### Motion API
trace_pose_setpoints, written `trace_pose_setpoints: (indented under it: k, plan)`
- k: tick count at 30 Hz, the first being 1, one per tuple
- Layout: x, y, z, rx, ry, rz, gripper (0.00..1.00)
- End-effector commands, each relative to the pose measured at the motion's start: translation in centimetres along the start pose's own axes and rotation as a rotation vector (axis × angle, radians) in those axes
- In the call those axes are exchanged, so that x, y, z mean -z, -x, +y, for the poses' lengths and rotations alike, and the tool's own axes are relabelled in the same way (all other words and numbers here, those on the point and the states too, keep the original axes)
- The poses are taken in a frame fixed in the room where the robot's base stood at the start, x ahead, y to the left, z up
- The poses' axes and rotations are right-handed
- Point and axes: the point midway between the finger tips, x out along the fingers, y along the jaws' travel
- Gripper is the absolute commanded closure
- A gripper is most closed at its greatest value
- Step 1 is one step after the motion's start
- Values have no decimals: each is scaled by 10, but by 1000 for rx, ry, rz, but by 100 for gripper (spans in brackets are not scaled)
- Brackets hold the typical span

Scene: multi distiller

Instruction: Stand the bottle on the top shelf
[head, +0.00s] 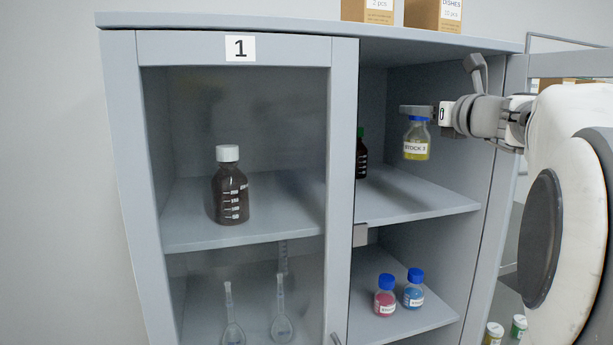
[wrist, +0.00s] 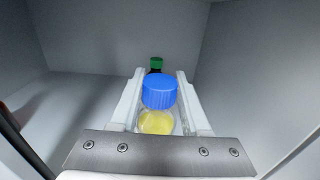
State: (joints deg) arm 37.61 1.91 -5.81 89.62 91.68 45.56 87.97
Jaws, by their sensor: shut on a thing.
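The bottle (head: 416,150) has a blue cap, yellow contents and a label that appears to read "STOCK 3". My gripper (head: 418,112) is shut on it near the cap and holds it upright in the open right bay of the cabinet. It also shows in the wrist view (wrist: 158,121), between the two pale fingers of my gripper (wrist: 160,95). The top shelf (head: 425,205) of that bay lies below the bottle, with a visible gap in the head view. The bottle's far side is hidden.
A dark bottle with a green cap (head: 361,155) stands on the same shelf, behind the divider, and shows beyond my held bottle (wrist: 156,64). A white-capped brown bottle (head: 229,190) stands behind glass at left. Two blue-capped bottles (head: 385,300) stand on the lower shelf. Front shelf space is clear.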

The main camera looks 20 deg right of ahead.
Motion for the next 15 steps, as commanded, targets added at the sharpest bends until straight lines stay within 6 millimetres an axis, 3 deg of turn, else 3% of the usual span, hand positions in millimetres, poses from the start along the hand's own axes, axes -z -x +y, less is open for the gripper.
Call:
trace_pose_setpoints:
  k: [9, 15]
  plan:
    - [44, -39, 62, -6, -1, 1, 100]
    - [60, -54, 84, -2, -1, 0, 100]
